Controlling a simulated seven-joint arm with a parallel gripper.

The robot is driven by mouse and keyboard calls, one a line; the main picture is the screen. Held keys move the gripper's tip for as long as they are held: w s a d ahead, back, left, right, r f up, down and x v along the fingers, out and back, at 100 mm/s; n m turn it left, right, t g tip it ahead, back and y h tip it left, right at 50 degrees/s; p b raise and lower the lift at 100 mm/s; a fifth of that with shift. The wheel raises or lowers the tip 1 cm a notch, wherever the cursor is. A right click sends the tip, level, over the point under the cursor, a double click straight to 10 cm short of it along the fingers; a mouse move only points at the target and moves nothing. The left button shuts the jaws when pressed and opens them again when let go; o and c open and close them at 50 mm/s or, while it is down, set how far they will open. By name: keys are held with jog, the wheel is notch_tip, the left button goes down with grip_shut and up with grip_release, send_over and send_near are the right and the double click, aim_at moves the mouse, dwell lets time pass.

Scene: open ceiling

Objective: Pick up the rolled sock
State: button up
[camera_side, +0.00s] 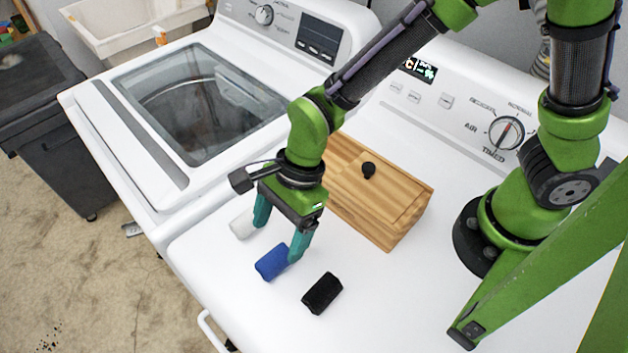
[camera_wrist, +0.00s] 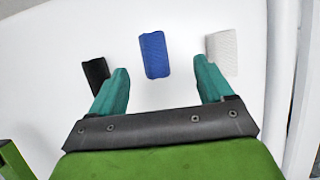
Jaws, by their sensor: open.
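Three small rolled cloth pieces that look like rolled socks lie in a row on the white dryer top: a white one (camera_side: 242,225), a blue one (camera_side: 272,262) and a black one (camera_side: 322,293). In the wrist view the black roll (camera_wrist: 95,72) is at the left, the blue roll (camera_wrist: 154,55) in the middle and the white roll (camera_wrist: 222,52) at the right. My gripper (camera_side: 280,238) is open and empty above the row. In the wrist view its teal fingers (camera_wrist: 160,82) are spread wide, with the blue roll ahead between them.
A wooden box (camera_side: 375,190) with a small black knob or ball on it stands behind the rolls. The dryer's control panel (camera_side: 480,120) is at the back. A washer (camera_side: 200,100) with a glass lid stands at the left. The dryer top (camera_side: 390,300) right of the black roll is clear.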

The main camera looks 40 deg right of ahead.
aim_at(276, 252)
jog(key=x, duration=0.5)
jog(key=shift+s, duration=0.25)
jog(key=c, duration=1.1)
